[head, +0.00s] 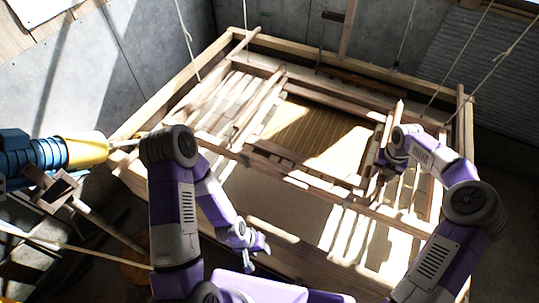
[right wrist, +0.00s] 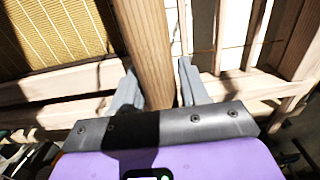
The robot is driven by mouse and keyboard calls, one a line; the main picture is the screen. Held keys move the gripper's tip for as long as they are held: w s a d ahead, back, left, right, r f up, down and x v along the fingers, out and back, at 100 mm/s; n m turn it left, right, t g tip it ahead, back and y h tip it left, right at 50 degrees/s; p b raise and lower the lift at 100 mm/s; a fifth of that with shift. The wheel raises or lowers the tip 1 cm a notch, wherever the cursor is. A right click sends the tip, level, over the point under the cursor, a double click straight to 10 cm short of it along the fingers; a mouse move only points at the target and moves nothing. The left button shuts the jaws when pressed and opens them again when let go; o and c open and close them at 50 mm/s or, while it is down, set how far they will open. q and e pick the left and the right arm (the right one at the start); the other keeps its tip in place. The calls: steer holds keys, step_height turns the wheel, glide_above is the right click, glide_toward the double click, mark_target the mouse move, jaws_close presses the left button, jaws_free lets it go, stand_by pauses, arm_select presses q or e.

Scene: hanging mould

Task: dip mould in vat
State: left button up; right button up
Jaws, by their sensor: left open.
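The mould (head: 310,131) is a wooden frame with a ribbed yellow-brown screen, lying across the top of the vat. The screen also shows in the right wrist view (right wrist: 60,35). The vat (head: 300,268) is a large wooden box with a pale surface inside, crossed by sunlight and shadow. My right gripper (head: 380,166) is at the right side of the mould. In the right wrist view its fingers (right wrist: 158,80) stand on both sides of a wooden bar of the mould and appear shut on it. My left gripper (head: 258,247) is open and empty over the near part of the vat.
Several cords (head: 184,40) hang from above around the vat. A blue and yellow machine (head: 50,152) stands at the left, beside a wooden piece (head: 60,188). Grey walls close the back.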

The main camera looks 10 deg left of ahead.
jaws_close()
steer(key=shift+t, duration=0.4)
step_height(320, 180, down, 11)
steer(key=b, duration=0.8)
steer(key=shift+s, duration=0.1)
step_height(320, 180, down, 11)
steer(key=b, duration=0.8)
steer(key=shift+t, duration=0.3)
